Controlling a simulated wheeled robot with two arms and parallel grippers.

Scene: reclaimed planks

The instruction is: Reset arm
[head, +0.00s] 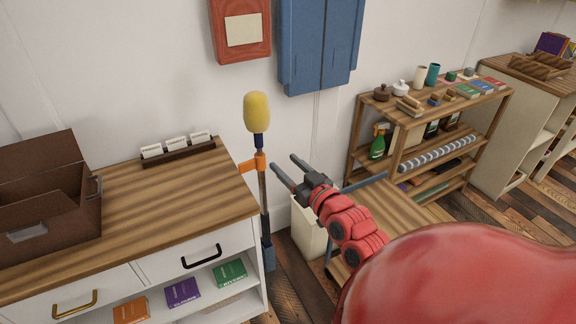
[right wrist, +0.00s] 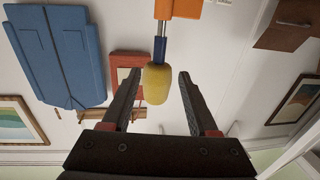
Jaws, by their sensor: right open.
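My right gripper (head: 283,170) reaches in from the lower right of the head view on a red arm. Its two dark fingers are apart and nothing is between them. In the right wrist view the fingers of the gripper (right wrist: 160,95) are spread wide. A yellow-headed duster or mop (head: 257,112) stands upright by the wall, just left of the fingertips in the head view. Its yellow head also shows in the right wrist view (right wrist: 157,86), appearing between the fingers. I cannot tell how far off it is. My left gripper is not in view.
A wood-topped cabinet (head: 190,187) fills the left, with a brown box (head: 60,215) on it. A white bin (head: 306,236) and a low wooden table (head: 385,208) stand near my right arm. A loaded shelf (head: 440,110) stands behind. Blue panels (head: 318,45) hang on the wall.

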